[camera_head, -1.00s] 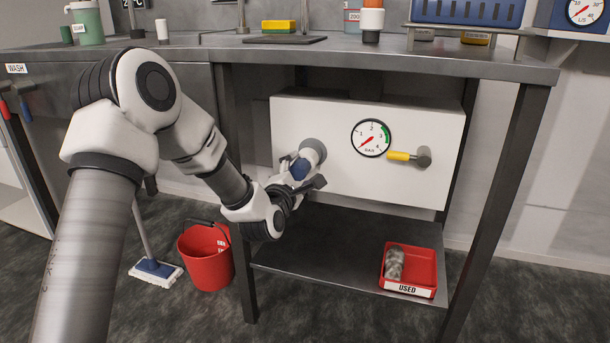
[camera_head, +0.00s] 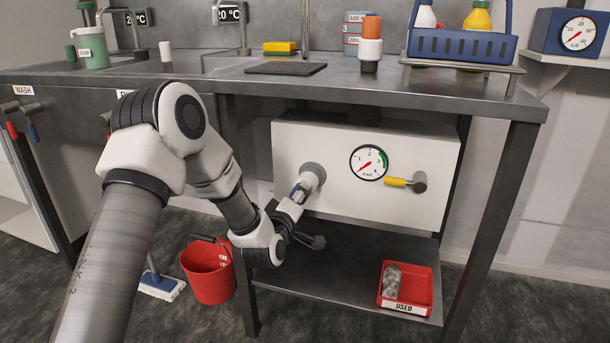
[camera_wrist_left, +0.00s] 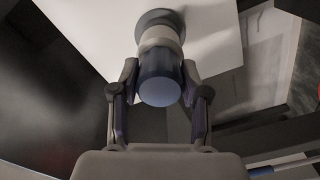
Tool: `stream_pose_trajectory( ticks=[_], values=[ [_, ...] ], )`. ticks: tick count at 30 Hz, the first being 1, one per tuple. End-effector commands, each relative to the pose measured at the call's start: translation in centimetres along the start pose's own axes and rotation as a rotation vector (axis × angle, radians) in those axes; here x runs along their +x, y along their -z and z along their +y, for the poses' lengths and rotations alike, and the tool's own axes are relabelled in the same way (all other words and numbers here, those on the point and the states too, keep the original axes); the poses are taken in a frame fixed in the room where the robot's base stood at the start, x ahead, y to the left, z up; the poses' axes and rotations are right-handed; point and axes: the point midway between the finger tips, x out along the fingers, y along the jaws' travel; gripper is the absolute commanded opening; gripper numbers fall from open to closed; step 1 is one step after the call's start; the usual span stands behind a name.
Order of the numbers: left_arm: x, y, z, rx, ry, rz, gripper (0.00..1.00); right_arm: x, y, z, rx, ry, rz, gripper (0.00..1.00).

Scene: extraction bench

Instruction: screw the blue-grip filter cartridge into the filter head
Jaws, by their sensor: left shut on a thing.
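The filter head (camera_head: 314,174) is a round grey fitting on the white panel's left part; it also shows at the top of the left wrist view (camera_wrist_left: 160,18). The filter cartridge (camera_wrist_left: 160,80), with a pale body and a dark blue grip end, points out from it. Its far end meets the grey fitting; the thread is hidden, so how deep it sits cannot be told. My left gripper (camera_head: 299,193) is at the cartridge, its fingers shut on both sides of the blue grip. My right gripper is not in view.
The white panel (camera_head: 345,208) carries a pressure gauge (camera_head: 369,162) and a yellow-handled valve (camera_head: 398,182). Below, a shelf (camera_head: 330,275) holds a red USED tray (camera_head: 405,307) with a grey used cartridge (camera_head: 391,281). A red bucket (camera_head: 208,275) and table legs stand nearby.

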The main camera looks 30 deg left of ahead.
Motion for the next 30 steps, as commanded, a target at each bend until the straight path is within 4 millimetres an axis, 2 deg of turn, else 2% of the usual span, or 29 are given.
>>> stream_pose_trajectory(
  ticks=[1,2,3,4,14,17,27,30],
  values=[
    [0.0,0.3,0.6,0.102,0.003,-0.002,0.04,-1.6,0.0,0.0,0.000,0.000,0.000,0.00],
    [0.0,0.3,0.5,0.161,0.003,-0.001,0.04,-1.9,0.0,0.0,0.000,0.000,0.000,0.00],
    [0.0,0.0,0.0,0.147,0.001,0.000,0.59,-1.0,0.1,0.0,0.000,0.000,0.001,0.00],
    [0.0,0.0,-0.1,0.145,0.000,0.001,0.70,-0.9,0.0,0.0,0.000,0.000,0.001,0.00],
    [0.0,-0.1,-0.2,0.115,0.000,0.001,0.71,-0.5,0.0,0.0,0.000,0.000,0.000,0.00],
    [0.0,-0.3,-0.5,-0.037,-0.002,0.001,0.71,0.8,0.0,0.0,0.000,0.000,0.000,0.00],
    [0.0,-0.3,-0.6,-0.827,-0.003,0.001,0.71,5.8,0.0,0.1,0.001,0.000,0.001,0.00],
    [0.0,-0.2,-0.3,-0.980,-0.002,0.000,0.71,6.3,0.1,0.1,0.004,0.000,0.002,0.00]
  ],
)
